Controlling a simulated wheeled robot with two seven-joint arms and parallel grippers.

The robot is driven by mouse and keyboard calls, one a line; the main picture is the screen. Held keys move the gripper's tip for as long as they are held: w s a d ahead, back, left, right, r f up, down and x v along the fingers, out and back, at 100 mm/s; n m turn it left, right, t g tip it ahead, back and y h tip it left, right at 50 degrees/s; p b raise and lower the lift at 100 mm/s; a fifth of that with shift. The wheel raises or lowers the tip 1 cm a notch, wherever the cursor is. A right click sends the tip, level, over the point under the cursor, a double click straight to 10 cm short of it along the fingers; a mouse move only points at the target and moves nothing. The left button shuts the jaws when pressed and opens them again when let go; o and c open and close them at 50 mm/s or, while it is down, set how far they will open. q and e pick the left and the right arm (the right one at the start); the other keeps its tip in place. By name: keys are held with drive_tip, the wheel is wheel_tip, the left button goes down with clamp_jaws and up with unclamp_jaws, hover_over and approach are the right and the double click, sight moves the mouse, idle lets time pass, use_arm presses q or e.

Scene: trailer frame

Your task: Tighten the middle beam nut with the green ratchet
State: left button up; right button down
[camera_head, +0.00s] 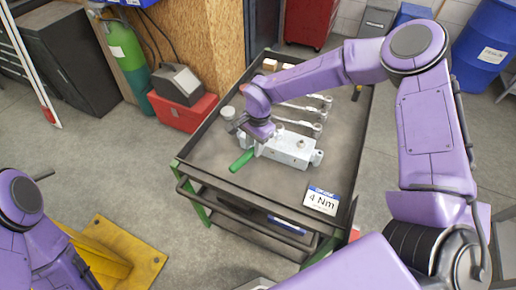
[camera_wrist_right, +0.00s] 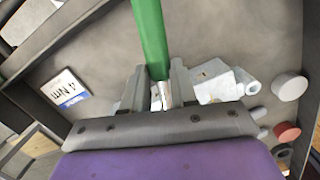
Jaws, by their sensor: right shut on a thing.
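The green ratchet shows its green handle (camera_head: 241,161) at the near side of a dark cart, sticking out toward the lower left. My right gripper (camera_head: 256,133) is above the cart top beside a grey metal block (camera_head: 292,148). In the right wrist view the green handle (camera_wrist_right: 150,38) runs up from between the fingers of my right gripper (camera_wrist_right: 158,88), which is shut on the ratchet. A silver part shows between the fingers; the ratchet head cannot be made out. My left gripper is out of view. I cannot make out the middle beam nut.
The cart (camera_head: 212,172) has raised rims. Several silver tools (camera_head: 300,125) lie behind the block. A yellow part (camera_head: 140,262) is on the floor at the lower left. The cart top left of the handle is clear.

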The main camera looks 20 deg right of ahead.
drive_tip(key=shift+w, duration=0.1)
drive_tip(key=shift+w+a+m+b, duration=0.3)
drive_tip(key=shift+w+m+b, duration=0.1)
drive_tip(key=shift+w+m, duration=0.5)
drive_tip(key=shift+r, duration=0.1)
drive_tip(key=shift+w+a+m+b, duration=0.15)
drive_tip(key=shift+w+m+b, duration=0.3)
drive_tip(key=shift+w+m, duration=0.45)
drive_tip(key=shift+t, duration=0.3)
